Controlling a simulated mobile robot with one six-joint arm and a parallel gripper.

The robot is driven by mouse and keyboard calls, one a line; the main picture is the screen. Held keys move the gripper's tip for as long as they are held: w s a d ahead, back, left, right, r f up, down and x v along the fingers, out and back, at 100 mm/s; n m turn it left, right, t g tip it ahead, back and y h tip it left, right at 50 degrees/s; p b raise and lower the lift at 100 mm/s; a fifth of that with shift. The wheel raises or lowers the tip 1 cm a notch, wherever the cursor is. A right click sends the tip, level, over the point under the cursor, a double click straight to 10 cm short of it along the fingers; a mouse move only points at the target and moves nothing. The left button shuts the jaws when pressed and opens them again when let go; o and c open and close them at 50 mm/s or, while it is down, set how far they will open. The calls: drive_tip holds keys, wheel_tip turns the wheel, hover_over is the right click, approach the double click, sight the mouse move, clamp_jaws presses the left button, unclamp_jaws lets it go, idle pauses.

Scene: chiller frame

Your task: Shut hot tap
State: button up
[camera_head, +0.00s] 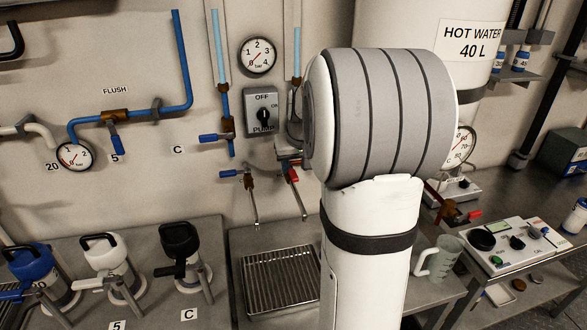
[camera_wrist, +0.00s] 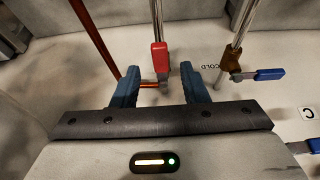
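The hot tap has a red lever (camera_wrist: 160,60), which shows in the wrist view between and just beyond my fingertips. In the head view the red lever (camera_head: 293,175) is at the top of a thin spout, left of my arm. My gripper (camera_wrist: 160,78) is open, with one blue finger on each side of the lever and a visible gap to both. The cold tap has a blue lever (camera_wrist: 268,74) pointing sideways, right of my gripper in the wrist view. It is also in the head view (camera_head: 231,173). My arm hides most of my gripper there.
A grooved drain tray (camera_head: 280,280) lies below the taps. The pump switch box (camera_head: 262,112) is on the wall above them. A red pipe (camera_wrist: 95,40) runs close to my left finger in the wrist view. A jug (camera_head: 440,258) stands right of my arm.

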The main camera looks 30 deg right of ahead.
sight(292, 172)
drive_tip(key=shift+x, duration=1.45)
drive_tip(key=shift+c, duration=0.4)
clamp_jaws()
